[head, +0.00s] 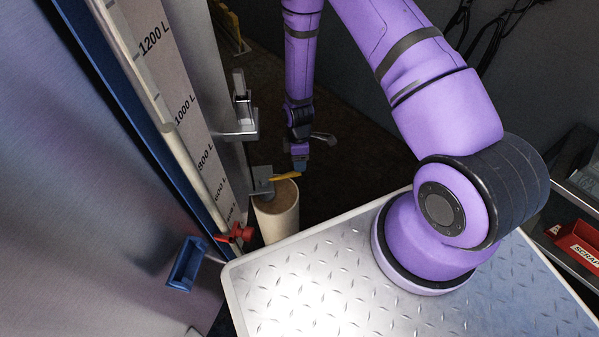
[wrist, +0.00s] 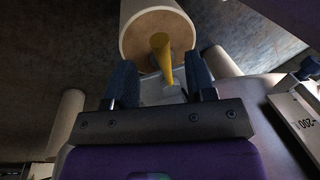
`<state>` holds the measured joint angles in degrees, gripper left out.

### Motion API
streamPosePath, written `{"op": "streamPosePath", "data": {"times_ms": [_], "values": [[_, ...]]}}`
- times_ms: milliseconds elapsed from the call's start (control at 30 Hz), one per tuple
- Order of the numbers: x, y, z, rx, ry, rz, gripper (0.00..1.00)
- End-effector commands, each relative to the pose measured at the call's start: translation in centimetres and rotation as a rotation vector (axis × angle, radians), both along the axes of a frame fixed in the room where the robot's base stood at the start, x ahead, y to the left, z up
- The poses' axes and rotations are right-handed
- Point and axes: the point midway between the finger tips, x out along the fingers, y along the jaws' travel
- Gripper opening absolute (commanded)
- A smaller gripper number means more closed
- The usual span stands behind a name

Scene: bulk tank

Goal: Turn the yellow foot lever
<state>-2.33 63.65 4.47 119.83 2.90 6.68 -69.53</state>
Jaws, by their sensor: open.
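My gripper (head: 300,163) points down at the lever's free end. Its two blue fingers are apart, and the lever shows between them, closer to the right finger. I cannot tell whether a finger touches it.
The tank (head: 90,170) with its litre scale (head: 185,100) stands at left. A blue handle (head: 186,264) and a red valve (head: 236,234) are near its base. Another yellow handle (head: 234,22) is farther back. A red scrap bin (head: 577,243) is at right. Dark floor lies behind the gripper.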

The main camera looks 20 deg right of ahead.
Motion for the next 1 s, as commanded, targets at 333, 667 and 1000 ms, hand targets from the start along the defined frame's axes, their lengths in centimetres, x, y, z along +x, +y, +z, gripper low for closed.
{"op": "streamPosePath", "data": {"times_ms": [333,667,1000], "values": [[-0.8,0.3,-4.8,0.0,0.0,0.0,0.51],[-1.0,0.4,-5.8,0.0,0.0,-0.001,0.51],[-1.0,0.4,-5.7,0.0,0.0,0.0,0.05]]}}
